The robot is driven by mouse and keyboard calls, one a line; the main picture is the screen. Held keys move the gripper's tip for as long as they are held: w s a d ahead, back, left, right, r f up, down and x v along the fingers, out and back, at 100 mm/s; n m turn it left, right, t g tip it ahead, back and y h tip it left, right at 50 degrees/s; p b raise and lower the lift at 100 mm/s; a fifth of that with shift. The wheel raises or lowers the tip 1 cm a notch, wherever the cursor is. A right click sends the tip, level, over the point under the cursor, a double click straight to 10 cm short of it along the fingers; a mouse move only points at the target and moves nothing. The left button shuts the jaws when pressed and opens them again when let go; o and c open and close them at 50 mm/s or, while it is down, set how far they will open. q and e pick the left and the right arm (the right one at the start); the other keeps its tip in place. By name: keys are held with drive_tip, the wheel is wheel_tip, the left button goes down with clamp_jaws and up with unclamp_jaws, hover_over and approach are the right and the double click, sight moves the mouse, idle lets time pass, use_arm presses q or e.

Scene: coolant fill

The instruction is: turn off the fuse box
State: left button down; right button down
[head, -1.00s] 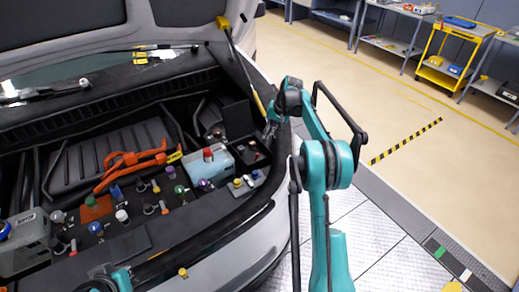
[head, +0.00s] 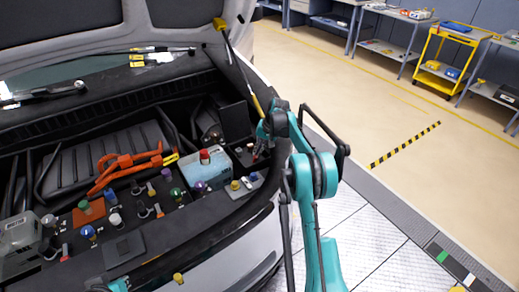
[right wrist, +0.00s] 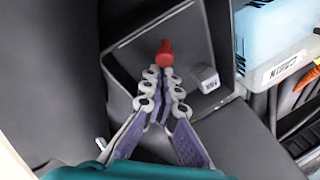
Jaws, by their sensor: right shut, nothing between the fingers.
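The fuse box (head: 240,154) is a dark open box at the right edge of the engine bay, with its dark lid (head: 237,120) standing up behind it. In the right wrist view the box (right wrist: 199,50) holds a red switch handle (right wrist: 165,53) and a small pale labelled block (right wrist: 207,80). My right gripper (head: 258,152) reaches into the box from the right. In the wrist view its fingertips (right wrist: 163,76) are together and empty, just short of the red handle; whether they touch it is unclear. A teal part of my left arm shows at the bottom left; its fingers cannot be made out.
A light blue container with a red cap (head: 207,168) stands close left of the fuse box. Several coloured caps and an orange cable (head: 125,168) lie further left. The car's fender (head: 225,240) edges the bay.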

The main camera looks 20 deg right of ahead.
drive_tip(key=shift+a+r+h+p, duration=0.25)
drive_tip(key=shift+a+h+p, duration=0.15)
drive_tip(key=shift+h, duration=0.5)
idle(0.3)
drive_tip(key=shift+a, duration=0.1)
drive_tip(key=shift+s+a+r+n+t+h, duration=0.15)
drive_tip(key=shift+a+n+t+h, duration=0.3)
drive_tip(key=shift+h, duration=0.65)
drive_tip(key=a+h, duration=0.1)
drive_tip(key=h, duration=0.2)
drive_tip(key=shift+a, duration=0.35)
drive_tip(key=shift+s+d, duration=0.1)
drive_tip(key=shift+r, duration=0.1)
drive_tip(key=shift+r+p, duration=0.55)
drive_tip(key=shift+r, duration=0.25)
